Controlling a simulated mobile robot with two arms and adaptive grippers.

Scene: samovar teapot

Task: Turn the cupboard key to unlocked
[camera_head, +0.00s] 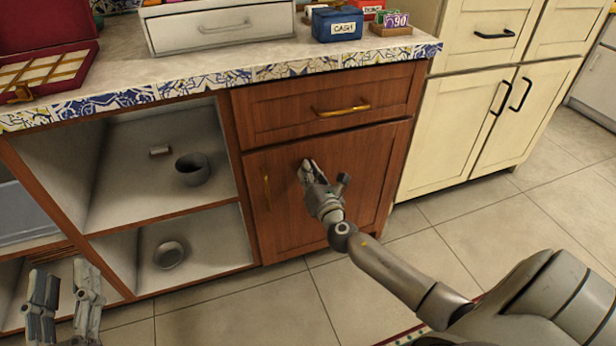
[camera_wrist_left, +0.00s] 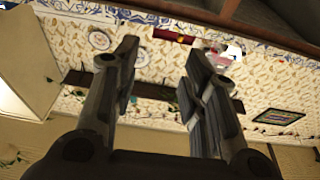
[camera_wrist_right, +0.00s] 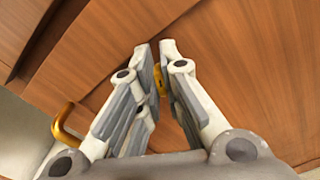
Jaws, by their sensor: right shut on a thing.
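The wooden cupboard door (camera_head: 370,170) is shut, below a shut drawer. My right gripper (camera_head: 307,164) is at the upper middle of the door. In the right wrist view, its fingers (camera_wrist_right: 155,55) are closed around a small brass piece (camera_wrist_right: 160,80), which looks like the key at the door face. Most of the key is hidden between the fingers, so its turn angle cannot be told. My left gripper (camera_head: 64,275) is at the lower left, away from the door. Its fingers are apart and empty, as the left wrist view also shows (camera_wrist_left: 160,70).
A brass door handle (camera_head: 267,190) stands left of my right gripper, and a brass drawer handle (camera_head: 342,109) is above it. Tiled floor lies in front.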

